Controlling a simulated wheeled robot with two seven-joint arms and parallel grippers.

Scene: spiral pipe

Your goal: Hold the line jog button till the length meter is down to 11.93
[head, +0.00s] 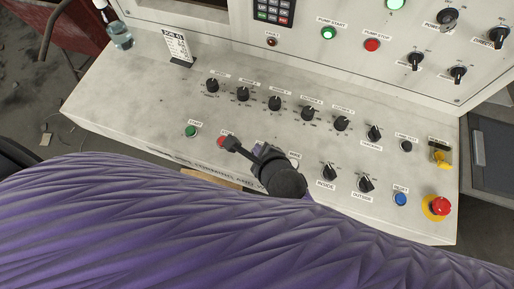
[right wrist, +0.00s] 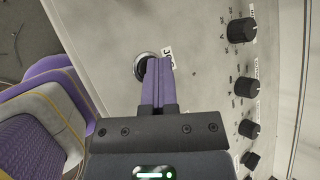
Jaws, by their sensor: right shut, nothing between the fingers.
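The control console (head: 130,105) fills the head view. My right gripper (head: 258,150) is shut and empty, low over the console's front row, to the right of the red stop button (head: 222,141). In the right wrist view its purple fingertips (right wrist: 158,62) overlap a round button with a metal ring and dark centre (right wrist: 140,66). A partly covered label beside it seems to start "JO". I cannot tell whether the fingertips press the button or hover over it. In the head view the gripper hides that button. I see no length meter reading. My left gripper is not in view.
A green start button (head: 191,131) is at left. A row of black knobs (head: 274,103) lies behind the gripper. Black selectors (head: 330,172), a blue button (head: 400,199) and a red emergency stop (head: 441,206) are at right. A bottle (head: 120,37) and a card (head: 177,46) stand at back left.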

